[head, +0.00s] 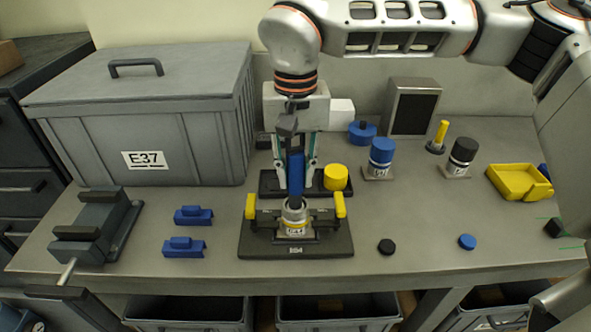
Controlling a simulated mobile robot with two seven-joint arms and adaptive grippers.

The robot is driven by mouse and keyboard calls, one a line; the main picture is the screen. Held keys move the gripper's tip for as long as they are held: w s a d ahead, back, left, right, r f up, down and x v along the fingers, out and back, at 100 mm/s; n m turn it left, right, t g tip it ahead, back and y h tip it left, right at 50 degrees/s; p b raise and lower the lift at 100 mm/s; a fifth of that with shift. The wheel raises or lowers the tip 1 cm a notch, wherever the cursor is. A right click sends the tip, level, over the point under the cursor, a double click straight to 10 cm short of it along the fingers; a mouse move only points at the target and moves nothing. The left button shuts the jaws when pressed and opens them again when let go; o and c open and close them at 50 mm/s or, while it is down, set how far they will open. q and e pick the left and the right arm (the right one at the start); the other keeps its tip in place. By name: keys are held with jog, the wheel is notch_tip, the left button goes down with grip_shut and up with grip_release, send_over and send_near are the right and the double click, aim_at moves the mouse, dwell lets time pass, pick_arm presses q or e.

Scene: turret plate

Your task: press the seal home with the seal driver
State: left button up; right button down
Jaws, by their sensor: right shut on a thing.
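My right gripper (297,172) points down over the middle of the bench, shut on an upright tool with a blue body and a dark top, which I take for the seal driver (296,183). The driver's lower end is at the mouth of a silver, labelled cylindrical housing (295,218). I cannot tell whether it touches there. The housing stands in a dark fixture plate (260,246) between two yellow-handled clamps (250,207). The seal cannot be made out. My left gripper is not in view.
A large grey lidded box (90,130) stands at the back left, a dark vise (95,228) in front of it. Blue blocks (185,247) lie left of the fixture. Capped cylinders (381,158) and a yellow tray (518,182) stand to the right.

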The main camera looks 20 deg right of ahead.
aim_at(295, 149)
jog(key=shift+f, duration=0.1)
jog(key=c, duration=2.4)
grip_release()
jog(key=shift+c, duration=0.2)
grip_shut()
jog(key=shift+s+f, duration=0.1)
jog(key=shift+f, duration=0.6)
jog(key=shift+r, duration=0.15)
jog(key=shift+r, duration=3.95)
